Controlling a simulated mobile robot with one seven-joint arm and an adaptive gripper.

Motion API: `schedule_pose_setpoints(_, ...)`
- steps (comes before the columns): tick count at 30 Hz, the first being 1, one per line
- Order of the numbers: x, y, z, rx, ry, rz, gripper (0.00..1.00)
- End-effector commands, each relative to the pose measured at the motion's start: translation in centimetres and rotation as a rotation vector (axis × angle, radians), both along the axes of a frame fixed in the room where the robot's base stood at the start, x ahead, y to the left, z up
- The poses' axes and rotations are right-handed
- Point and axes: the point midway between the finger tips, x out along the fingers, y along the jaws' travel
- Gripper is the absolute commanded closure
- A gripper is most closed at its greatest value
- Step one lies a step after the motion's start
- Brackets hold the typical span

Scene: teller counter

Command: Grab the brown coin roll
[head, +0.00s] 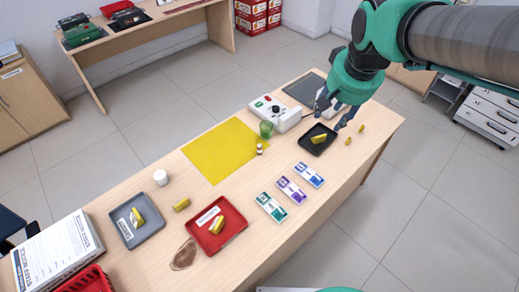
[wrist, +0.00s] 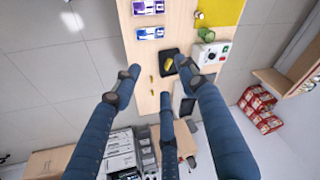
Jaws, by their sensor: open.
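No roll looks plainly brown; the rolls I see are yellow or gold. One lies in the black tray (head: 319,138), two small pieces (head: 348,141) (head: 362,128) lie on the bare counter to its right, and one roll (head: 181,205) lies between the grey and red trays. More lie in the red tray (head: 215,216) and the grey tray (head: 126,235). A small brown-and-white upright item (head: 260,149) stands by the yellow mat; I cannot tell what it is. My gripper (head: 337,112) is open and empty above the black tray; the wrist view shows its spread fingers (wrist: 157,78).
A white device with buttons (head: 277,113) and a green cup (head: 266,129) stand left of my gripper. Banknote bundles (head: 290,190) lie in a row in front. The yellow mat (head: 222,150) is mostly bare. The counter's right edge is close to the small pieces.

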Motion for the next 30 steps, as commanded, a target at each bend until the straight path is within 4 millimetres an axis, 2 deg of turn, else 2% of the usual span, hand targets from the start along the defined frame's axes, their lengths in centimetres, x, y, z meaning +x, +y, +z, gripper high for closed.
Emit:
schedule_pose_setpoints(3,3.0,1.1,-1.0,0.005,0.027,-0.008,0.58)
schedule_pose_setpoints(14,11.0,4.7,-5.2,0.016,0.096,-0.036,0.58)
schedule_pose_setpoints(23,17.0,8.1,-10.5,0.019,0.156,-0.061,0.58)
schedule_pose_setpoints(30,21.2,11.1,-15.8,0.018,0.2,-0.083,0.58)
